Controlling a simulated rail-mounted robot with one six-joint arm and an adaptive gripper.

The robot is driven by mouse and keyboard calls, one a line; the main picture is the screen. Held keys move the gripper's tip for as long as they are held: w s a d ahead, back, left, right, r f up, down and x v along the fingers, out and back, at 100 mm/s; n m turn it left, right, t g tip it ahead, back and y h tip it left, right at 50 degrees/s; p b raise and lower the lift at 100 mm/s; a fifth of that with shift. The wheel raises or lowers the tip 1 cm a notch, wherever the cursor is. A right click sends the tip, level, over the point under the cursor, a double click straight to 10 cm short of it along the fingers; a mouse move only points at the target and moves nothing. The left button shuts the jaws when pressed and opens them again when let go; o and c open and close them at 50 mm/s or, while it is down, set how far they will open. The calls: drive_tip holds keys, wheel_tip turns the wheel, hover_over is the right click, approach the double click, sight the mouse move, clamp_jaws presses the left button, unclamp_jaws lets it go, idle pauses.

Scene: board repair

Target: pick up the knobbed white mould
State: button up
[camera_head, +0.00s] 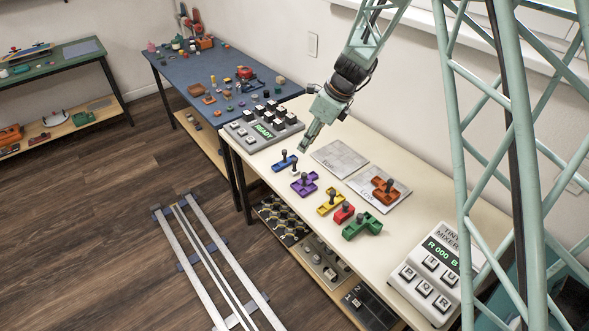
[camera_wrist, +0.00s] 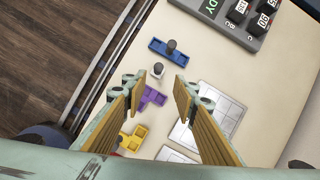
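A small white piece with a grey knob (camera_wrist: 158,71) stands on the table between the blue and purple moulds in the wrist view. My gripper (camera_head: 304,148) hangs above the table near the blue mould. In the wrist view its two tan-padded fingers (camera_wrist: 159,84) are spread apart, with nothing between them. The white piece shows in the gap between the fingertips, below and apart from them.
The blue mould (camera_head: 284,161) and purple mould (camera_head: 305,188) are close by. Yellow (camera_head: 330,204), red (camera_head: 344,214), green (camera_head: 362,228) and orange (camera_head: 385,193) moulds lie farther along. A READY keypad (camera_head: 263,130) stands behind; grey panels (camera_head: 339,157) lie beside. A mixer box (camera_head: 437,266) stands in front.

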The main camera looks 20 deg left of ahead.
sight(296, 164)
drive_tip(key=shift+b+x, duration=0.85)
drive_tip(key=shift+x, duration=3.4)
drive_tip(key=shift+d, duration=0.1)
drive_tip(key=shift+f, duration=0.1)
drive_tip(key=shift+s+d+b+x, duration=0.1)
drive_tip(key=shift+b+x, duration=0.25)
drive_tip(key=shift+x, duration=0.55)
drive_tip(key=shift+s+d+b+x, duration=0.1)
drive_tip(key=shift+b+x, duration=0.25)
drive_tip(key=shift+x, duration=1.4)
drive_tip(key=shift+c, duration=0.2)
drive_tip(key=c, duration=0.8)
